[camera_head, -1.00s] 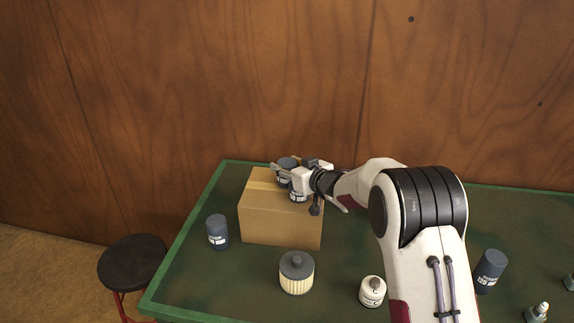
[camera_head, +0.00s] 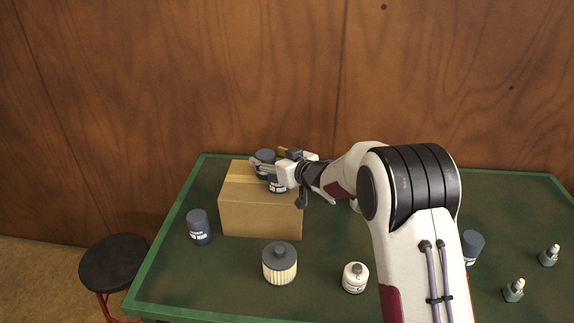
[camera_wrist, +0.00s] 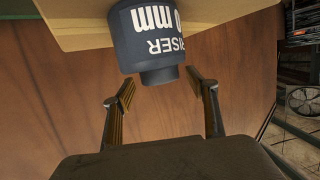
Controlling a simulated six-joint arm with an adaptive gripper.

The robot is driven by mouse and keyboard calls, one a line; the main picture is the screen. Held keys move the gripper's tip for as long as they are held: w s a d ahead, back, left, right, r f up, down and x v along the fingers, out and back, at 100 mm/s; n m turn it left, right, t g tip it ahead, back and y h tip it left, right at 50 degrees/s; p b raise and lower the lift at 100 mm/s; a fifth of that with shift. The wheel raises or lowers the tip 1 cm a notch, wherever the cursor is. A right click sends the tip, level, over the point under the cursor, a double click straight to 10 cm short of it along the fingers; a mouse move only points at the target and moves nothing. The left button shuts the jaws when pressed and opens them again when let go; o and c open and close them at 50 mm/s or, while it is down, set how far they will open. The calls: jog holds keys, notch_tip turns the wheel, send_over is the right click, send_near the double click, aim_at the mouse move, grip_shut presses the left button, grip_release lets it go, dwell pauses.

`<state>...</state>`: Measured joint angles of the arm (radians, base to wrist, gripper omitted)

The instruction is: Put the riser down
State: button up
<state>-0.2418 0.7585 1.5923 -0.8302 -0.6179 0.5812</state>
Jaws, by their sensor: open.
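A dark grey riser (camera_head: 264,157) with a white label stands on top of the cardboard box (camera_head: 258,215). My gripper's fingers (camera_wrist: 163,95) are spread on either side of that riser's lower end in the picture, with visible gaps and nothing gripped.
A black stool (camera_head: 113,262) stands left. A wooden wall is behind.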

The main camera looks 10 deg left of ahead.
jog(key=v, duration=0.9)
jog(key=shift+d+r, duration=0.1)
jog(key=shift+d, duration=0.05)
dwell(0.8)
jog(key=s+d+r+m+h, duration=0.3)
jog(key=s+d+r+h, duration=0.15)
jog(key=s+d, duration=0.4)
jog(key=s+d+r+m+h, duration=0.2)
jog(key=s+d+r+h, duration=0.3)
jog(key=d, duration=0.7)
jog(key=s+d+f+m+g, duration=0.1)
jog(key=s+f+g, duration=0.1)
jog(key=s, duration=1.4)
jog(key=s+d+f+m+g, duration=0.1)
jog(key=s+d+m+g, duration=0.1)
jog(key=s, duration=1.3)
jog(key=shift+s+d+f+g, duration=0.35)
jog(key=shift+s+f+g, duration=0.05)
jog(key=shift+g, duration=0.4)
jog(key=shift+o, duration=0.5)
